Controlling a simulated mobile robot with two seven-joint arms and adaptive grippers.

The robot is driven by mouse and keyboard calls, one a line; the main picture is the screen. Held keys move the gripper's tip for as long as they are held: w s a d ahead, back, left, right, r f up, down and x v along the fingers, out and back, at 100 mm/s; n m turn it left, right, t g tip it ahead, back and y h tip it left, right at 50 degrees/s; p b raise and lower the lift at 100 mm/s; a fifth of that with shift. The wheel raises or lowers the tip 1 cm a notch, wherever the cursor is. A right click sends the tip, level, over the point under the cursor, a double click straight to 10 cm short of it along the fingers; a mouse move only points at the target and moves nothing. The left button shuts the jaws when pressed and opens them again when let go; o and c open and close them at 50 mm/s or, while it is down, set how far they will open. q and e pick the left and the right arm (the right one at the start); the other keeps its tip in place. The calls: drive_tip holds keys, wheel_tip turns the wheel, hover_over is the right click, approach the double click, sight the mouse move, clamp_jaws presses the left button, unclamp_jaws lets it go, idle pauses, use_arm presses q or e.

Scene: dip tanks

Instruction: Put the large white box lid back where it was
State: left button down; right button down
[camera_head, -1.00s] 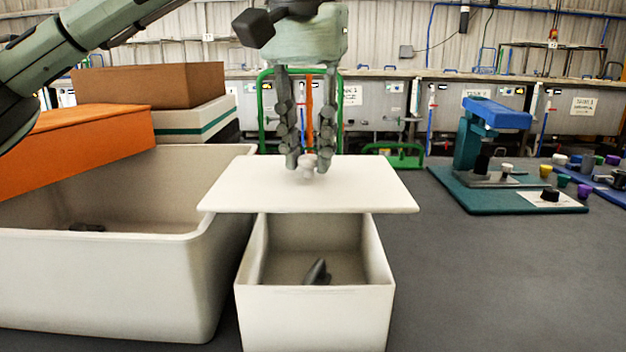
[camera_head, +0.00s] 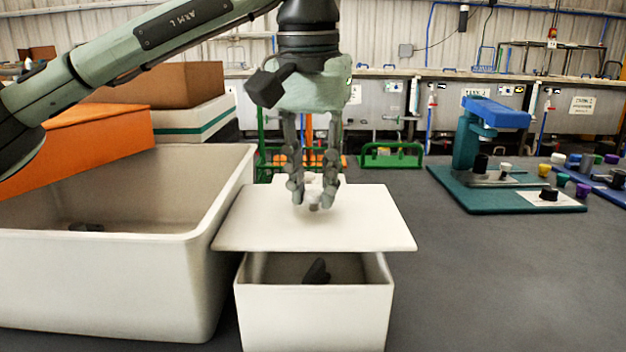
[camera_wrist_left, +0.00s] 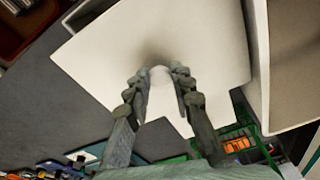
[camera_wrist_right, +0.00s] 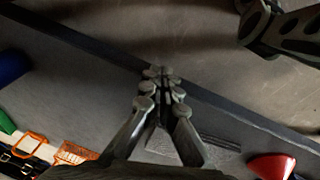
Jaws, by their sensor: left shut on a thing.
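My left gripper (camera_head: 315,200) is shut on the round knob on top of a flat white lid (camera_head: 370,225). The lid is roughly level above the rear of an open white box (camera_head: 315,320), whose front part shows uncovered. A dark object (camera_head: 317,271) lies inside that box. I cannot tell whether the lid touches the box. In the left wrist view, the lid (camera_wrist_left: 200,40) and its pale knob (camera_wrist_left: 160,76) show between the fingers. My right gripper (camera_wrist_right: 162,75) shows only in its wrist view, fingers together and empty.
A larger off-white bin (camera_head: 110,285) stands close on the left, with an orange box (camera_head: 85,145) at its back. A white item (camera_head: 285,182) is partly hidden behind the lid. A teal stand (camera_head: 480,150) and small coloured parts are at the right. The grey tabletop between is clear.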

use_arm(q)
drive_tip(key=shift+f, duration=0.35)
drive_tip(key=c, duration=1.3)
unclamp_jaws()
use_arm(e)
drive_tip(key=shift+w+a+r, duration=0.1)
drive_tip(key=shift+a+r, duration=0.3)
drive_tip(key=shift+r, duration=0.2)
drive_tip(key=shift+w, duration=0.1)
